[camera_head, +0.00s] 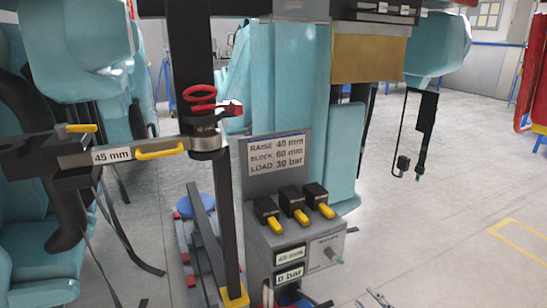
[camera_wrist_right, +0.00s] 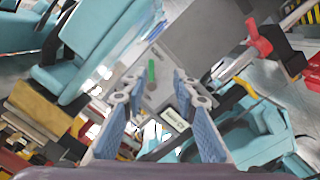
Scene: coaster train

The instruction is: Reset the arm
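My right gripper (camera_head: 376,298) barely shows at the bottom edge of the head view, in front of and below the control box (camera_head: 340,250). In the right wrist view my right gripper (camera_wrist_right: 158,88) is open, its two blue-padded fingers apart with nothing held between them. My left gripper is not in view.
The control box carries several labels and three yellow-tipped levers (camera_head: 297,212). A dark post with a red ring (camera_head: 200,92) and a "45 mm" bar (camera_head: 112,155) stand left. Teal seats (camera_head: 90,50) are behind. Floor at right is clear.

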